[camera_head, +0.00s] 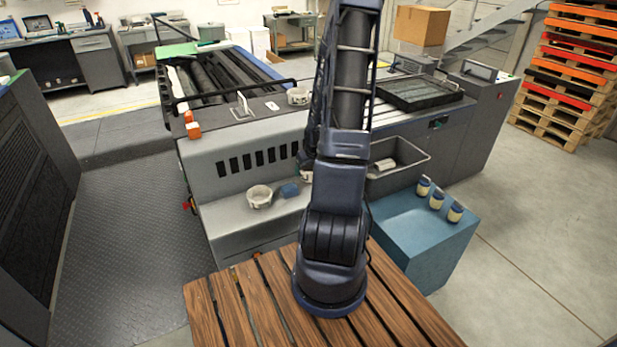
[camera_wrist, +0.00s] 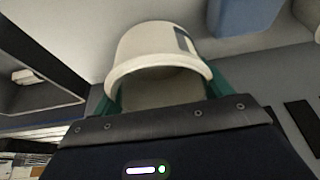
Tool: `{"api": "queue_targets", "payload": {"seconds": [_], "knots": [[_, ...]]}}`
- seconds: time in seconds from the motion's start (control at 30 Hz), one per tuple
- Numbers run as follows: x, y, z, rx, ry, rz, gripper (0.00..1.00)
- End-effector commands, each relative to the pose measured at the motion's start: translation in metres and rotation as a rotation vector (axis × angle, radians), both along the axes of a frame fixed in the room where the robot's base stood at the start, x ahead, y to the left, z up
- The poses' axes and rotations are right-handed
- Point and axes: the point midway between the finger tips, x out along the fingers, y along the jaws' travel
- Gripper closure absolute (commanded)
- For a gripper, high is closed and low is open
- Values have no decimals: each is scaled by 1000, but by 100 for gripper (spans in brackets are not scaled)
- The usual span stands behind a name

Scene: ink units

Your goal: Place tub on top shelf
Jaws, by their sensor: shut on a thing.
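A white tub (camera_wrist: 158,50) with a dark label is between the green fingers of my gripper (camera_wrist: 163,90), which is shut on it. In the head view, only a sliver of this tub (camera_head: 305,177) shows beside my arm, over the lower grey ledge; my arm hides the gripper. Whether the tub touches the ledge I cannot tell. A third tub (camera_head: 298,95) stands on the machine's upper level (camera_head: 222,117), probably the top shelf.
A blue block (camera_head: 289,190) lies on the lower ledge close to the held tub; it also shows in the wrist view (camera_wrist: 245,15). A grey bin (camera_head: 410,150) holds a pale object. Several jars (camera_head: 437,200) stand on a blue cabinet (camera_head: 425,235). A thin handle (camera_head: 242,103) rises from the upper level.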

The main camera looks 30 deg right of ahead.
Motion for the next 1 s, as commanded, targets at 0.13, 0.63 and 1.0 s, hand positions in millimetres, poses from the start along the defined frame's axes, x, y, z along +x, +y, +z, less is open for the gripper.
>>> {"api": "queue_targets", "payload": {"seconds": [0.13,0.63,1.0], "knots": [[0,0,-5,0,-1,1,51],[0,0,-40,-2,0,-1,51],[0,0,-42,-2,-1,-1,13]]}}
